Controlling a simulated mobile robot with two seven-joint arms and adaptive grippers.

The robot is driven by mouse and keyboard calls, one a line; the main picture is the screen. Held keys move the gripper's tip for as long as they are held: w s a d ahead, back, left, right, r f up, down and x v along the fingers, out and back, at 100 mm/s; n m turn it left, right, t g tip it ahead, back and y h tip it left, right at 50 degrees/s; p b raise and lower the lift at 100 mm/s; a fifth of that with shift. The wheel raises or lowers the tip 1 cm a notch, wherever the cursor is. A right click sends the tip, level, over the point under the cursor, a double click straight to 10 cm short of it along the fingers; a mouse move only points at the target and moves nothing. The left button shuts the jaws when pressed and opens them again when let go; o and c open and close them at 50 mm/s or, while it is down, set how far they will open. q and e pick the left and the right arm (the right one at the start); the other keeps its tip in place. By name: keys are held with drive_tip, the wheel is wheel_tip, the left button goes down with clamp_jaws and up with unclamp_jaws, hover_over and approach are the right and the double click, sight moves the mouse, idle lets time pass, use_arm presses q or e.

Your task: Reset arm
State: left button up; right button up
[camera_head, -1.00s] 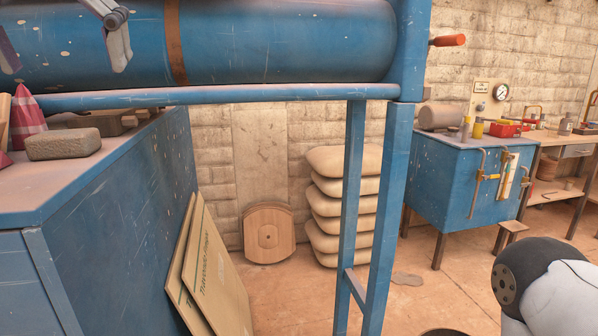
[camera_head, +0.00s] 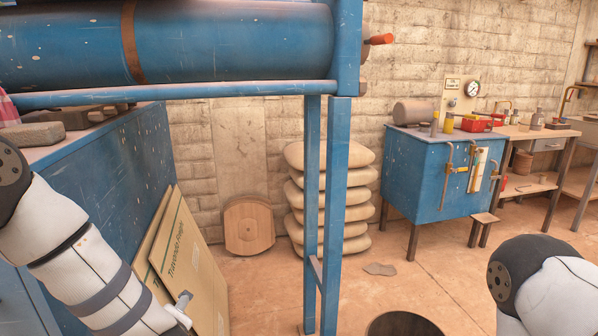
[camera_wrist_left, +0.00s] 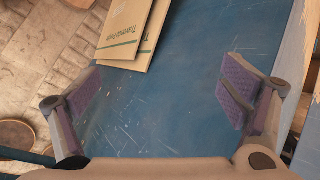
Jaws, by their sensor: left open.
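My left arm comes in from the left in the head view, bent downward, with a small part of its gripper (camera_head: 181,304) showing at the lower end in front of the cardboard sheets. In the left wrist view my left gripper (camera_wrist_left: 160,97) is open, its two purple-padded fingers wide apart with nothing between them. Beyond the fingers is the blue side of the cabinet (camera_wrist_left: 170,70). My right arm shows at the lower right of the head view as a white link with a black joint; its gripper is out of view.
Cardboard sheets (camera_head: 185,265) lean against the blue cabinet (camera_head: 105,155). A blue frame post (camera_head: 336,200) stands mid-view, with stacked sacks (camera_head: 357,198) behind it. A blue tank (camera_head: 220,40) spans above. A blue workbench (camera_head: 425,180) stands right. Floor between is mostly clear.

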use_arm(q)
drive_tip(key=s+d+f+m+g+h, duration=0.3)
drive_tip(key=s+f+m, duration=0.4)
drive_tip(key=s+f, duration=0.55)
drive_tip(key=s+f+m+g+h, duration=0.2)
drive_tip(key=s+m+g, duration=0.4)
drive_tip(key=s, duration=2)
drive_tip(key=shift+d+f+g+h, duration=0.3)
drive_tip(key=shift+f+g, duration=0.15)
drive_tip(key=shift+g, duration=0.25)
